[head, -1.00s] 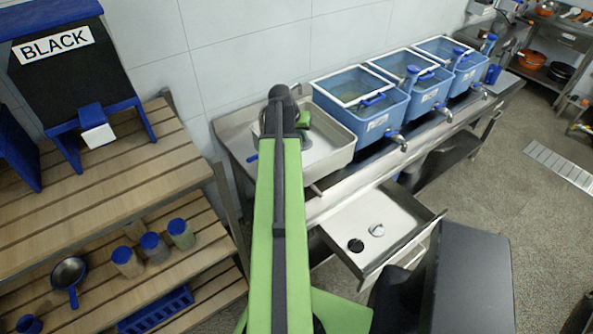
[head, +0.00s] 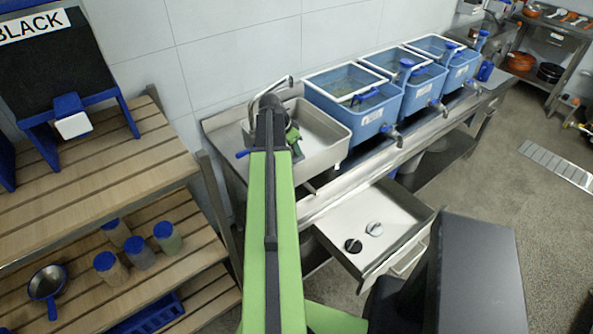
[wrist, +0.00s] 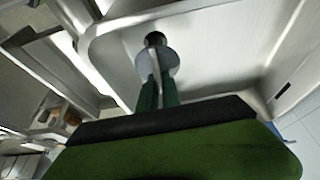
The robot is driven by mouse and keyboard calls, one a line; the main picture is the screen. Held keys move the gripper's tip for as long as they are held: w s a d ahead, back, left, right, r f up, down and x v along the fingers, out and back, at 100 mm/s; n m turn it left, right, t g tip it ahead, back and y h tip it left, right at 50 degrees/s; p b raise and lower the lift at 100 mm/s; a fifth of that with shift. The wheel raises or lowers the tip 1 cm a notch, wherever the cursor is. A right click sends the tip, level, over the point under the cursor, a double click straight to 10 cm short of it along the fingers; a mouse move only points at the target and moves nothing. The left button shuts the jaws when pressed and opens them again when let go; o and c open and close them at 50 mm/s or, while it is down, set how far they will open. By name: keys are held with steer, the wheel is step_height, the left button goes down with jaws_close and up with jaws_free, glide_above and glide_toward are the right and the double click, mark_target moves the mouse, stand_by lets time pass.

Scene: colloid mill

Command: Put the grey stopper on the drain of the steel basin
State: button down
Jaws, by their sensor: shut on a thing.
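The steel basin (head: 325,142) stands at the left end of the counter. My gripper reaches down into it, mostly hidden behind my arm in the head view. In the wrist view my gripper (wrist: 157,88) is shut on the grey stopper (wrist: 171,62), a round grey disc just beyond the green fingertips. The dark drain (wrist: 154,39) shows just past the stopper's far edge in the wrist view. The stopper seems to cover or overlap part of it. I cannot tell whether the stopper touches the basin floor.
A steel tap (head: 268,90) rises behind the basin. Several blue tubs (head: 368,125) stand to its right. An open drawer (head: 395,212) below holds a black round piece (head: 353,245) and a grey one (head: 374,229). A wooden shelf (head: 110,185) stands at left.

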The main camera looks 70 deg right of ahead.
mark_target(293, 157)
steer(key=shift+f+b, duration=2.7)
steer(key=shift+f, duration=0.85)
steer(key=c, duration=1.5)
jaws_free()
steer(key=shift+r, duration=0.1)
steer(key=shift+c, duration=0.2)
steer(key=shift+r+p, duration=0.3)
steer(key=shift+p, duration=0.1)
steer(key=p+v, duration=1)
steer(key=v, duration=0.1)
steer(key=shift+s+r, duration=0.15)
steer(key=shift+r, duration=0.05)
steer(key=shift+a+r+p, duration=0.15)
steer(key=shift+r+p, duration=0.05)
steer(key=shift+p, duration=0.25)
